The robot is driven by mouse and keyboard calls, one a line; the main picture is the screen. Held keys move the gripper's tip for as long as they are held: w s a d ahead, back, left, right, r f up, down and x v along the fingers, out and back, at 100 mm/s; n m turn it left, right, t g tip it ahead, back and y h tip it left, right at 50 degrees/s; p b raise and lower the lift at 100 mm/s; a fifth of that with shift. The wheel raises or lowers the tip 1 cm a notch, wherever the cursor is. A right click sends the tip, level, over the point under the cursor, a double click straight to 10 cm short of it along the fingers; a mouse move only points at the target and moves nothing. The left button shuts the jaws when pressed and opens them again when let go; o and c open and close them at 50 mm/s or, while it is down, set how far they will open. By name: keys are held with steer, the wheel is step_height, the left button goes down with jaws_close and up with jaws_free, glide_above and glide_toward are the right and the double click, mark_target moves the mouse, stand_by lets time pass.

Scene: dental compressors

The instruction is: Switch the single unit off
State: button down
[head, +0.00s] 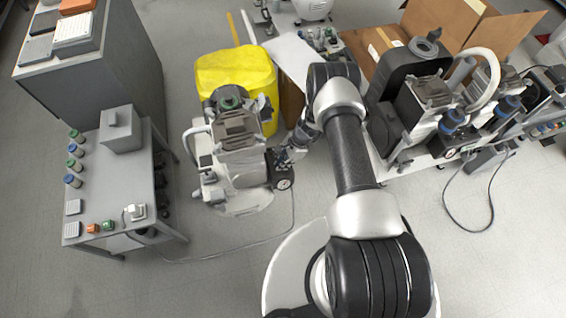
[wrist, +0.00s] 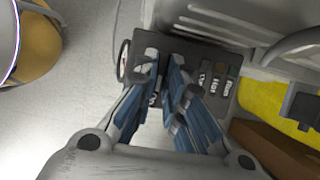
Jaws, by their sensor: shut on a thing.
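The single unit (head: 238,165) is a pale compressor with a dark ribbed top, standing on the floor at the middle of the head view. A dark control box (head: 280,171) with a round gauge is on its right side. In the wrist view the control box (wrist: 222,70) shows a few small labelled parts to the right of my fingers. My gripper (wrist: 163,78) is at the box's face with its blue-grey fingers shut on a small part there. The fingers hide most of that part, and I cannot tell its position. In the head view my gripper (head: 284,156) reaches the box from the right.
A yellow-covered bin (head: 235,68) stands close behind the unit. A grey bench (head: 115,185) with switches and a plug is at left, with a cable running along the floor. Other compressors (head: 425,100) and an open carton (head: 460,25) are at right. The front floor is mostly clear.

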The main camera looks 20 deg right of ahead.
steer(key=shift+n, duration=0.4)
steer(key=n, duration=0.1)
steer(key=n+g+b, duration=0.1)
steer(key=shift+w+n, duration=0.2)
steer(key=shift+n, duration=0.2)
steer(key=n+g, duration=0.1)
steer(key=n, duration=0.1)
steer(key=n+g+h, duration=0.1)
steer(key=n, duration=0.2)
steer(key=shift+w+a+n, duration=0.2)
steer(key=shift+n, duration=0.1)
steer(key=n+h, duration=0.1)
steer(key=n, duration=0.1)
steer(key=n+g, duration=0.1)
steer(key=n, duration=0.1)
steer(key=shift+w+a+h, duration=0.1)
steer(key=shift+a+h, duration=0.05)
steer(key=shift+h, duration=0.25)
steer(key=n, duration=0.2)
steer(key=n+h, duration=0.1)
steer(key=n, duration=0.1)
steer(key=shift+a+n+g+h, duration=0.2)
steer(key=shift+n+g+h, duration=0.1)
steer(key=c, duration=1.7)
jaws_free()
steer(key=shift+o, duration=0.2)
